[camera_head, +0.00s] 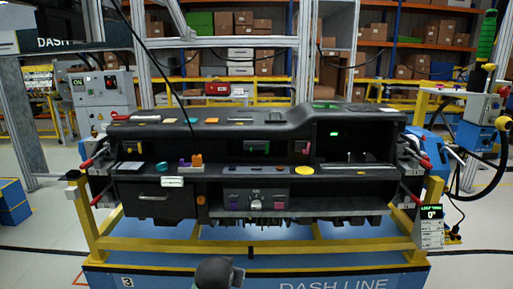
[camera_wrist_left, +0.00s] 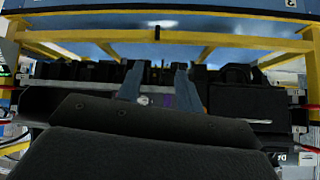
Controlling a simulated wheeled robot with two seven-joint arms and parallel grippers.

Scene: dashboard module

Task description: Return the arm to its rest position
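The black dashboard module (camera_head: 250,140) sits on a yellow frame (camera_head: 250,248) in the head view. It also shows upside down in the left wrist view (camera_wrist_left: 245,98). My left gripper (camera_wrist_left: 157,74) points at the module, its two grey-blue fingers apart. Nothing is held between them; part of the module with a small white knob and a purple patch shows behind the gap. I cannot tell the distance to the module. A dark rounded part of my arm shows at the bottom edge of the head view, with no fingers discernible. My right gripper is in neither view.
A display post (camera_head: 432,226) stands at the frame's right corner. A control box (camera_head: 104,95) is behind left, and a green-handled tool (camera_head: 487,37) hangs at right. A dark cable hangs to the module. Shelves with boxes (camera_head: 240,52) stand behind. A blue bin (camera_head: 12,200) is at left.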

